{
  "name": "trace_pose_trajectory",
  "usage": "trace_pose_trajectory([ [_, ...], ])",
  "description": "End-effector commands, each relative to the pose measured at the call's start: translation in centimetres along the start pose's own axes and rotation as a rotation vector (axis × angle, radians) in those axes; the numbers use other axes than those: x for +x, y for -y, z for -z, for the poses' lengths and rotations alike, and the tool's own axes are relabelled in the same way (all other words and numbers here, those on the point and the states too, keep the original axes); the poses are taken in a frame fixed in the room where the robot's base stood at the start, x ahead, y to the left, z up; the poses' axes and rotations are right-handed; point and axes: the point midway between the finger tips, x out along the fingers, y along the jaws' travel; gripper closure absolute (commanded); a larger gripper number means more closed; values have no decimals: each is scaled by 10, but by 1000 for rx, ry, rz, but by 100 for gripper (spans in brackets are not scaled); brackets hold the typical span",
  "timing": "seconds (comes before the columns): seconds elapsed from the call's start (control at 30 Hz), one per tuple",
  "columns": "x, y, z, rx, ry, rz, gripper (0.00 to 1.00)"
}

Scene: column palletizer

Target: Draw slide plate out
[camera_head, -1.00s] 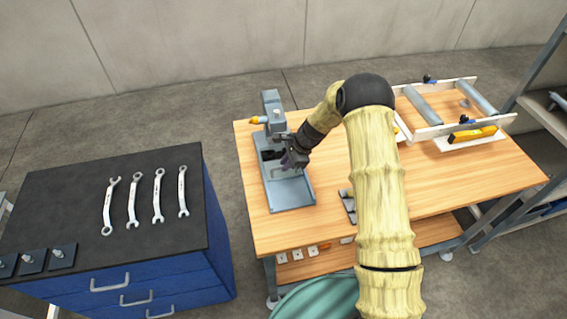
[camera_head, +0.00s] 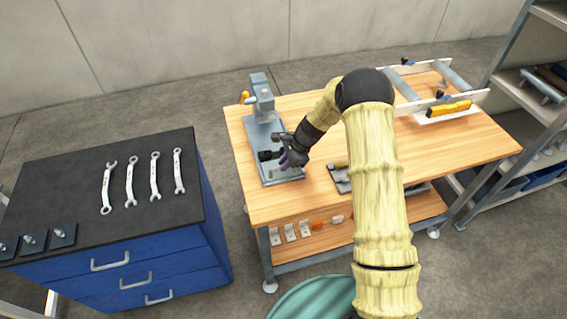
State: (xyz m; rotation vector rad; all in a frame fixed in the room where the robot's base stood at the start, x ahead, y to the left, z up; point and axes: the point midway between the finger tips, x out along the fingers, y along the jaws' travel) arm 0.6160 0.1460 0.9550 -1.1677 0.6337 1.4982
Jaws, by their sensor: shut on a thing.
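A grey-blue bench press (camera_head: 262,95) stands at the left end of the wooden table, with its flat base (camera_head: 254,135) reaching toward the front edge. A small dark slide plate (camera_head: 267,155) lies over the base, forward of the press column. My gripper (camera_head: 283,158) comes in from the right, low over the base, and is shut on the slide plate. The jaws are small and dark, so the exact contact is hard to see.
A dark fixture (camera_head: 341,178) lies on the table to the right of the press, partly behind my arm. A white-sided roller frame (camera_head: 440,112) stands at the back right. A blue cabinet (camera_head: 125,265) with wrenches on top stands at the left.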

Motion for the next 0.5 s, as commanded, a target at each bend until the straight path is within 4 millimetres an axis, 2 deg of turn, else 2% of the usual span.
trace_pose_trajectory([
  [0.23, -1, 2, 0, -1, -3, 4, 100],
  [0.27, -1, 2, 0, -1, -3, 4, 82],
  [0.33, -1, 1, 0, -1, -2, 3, 68],
  [0.5, -1, 1, 0, -1, -2, 2, 66],
])
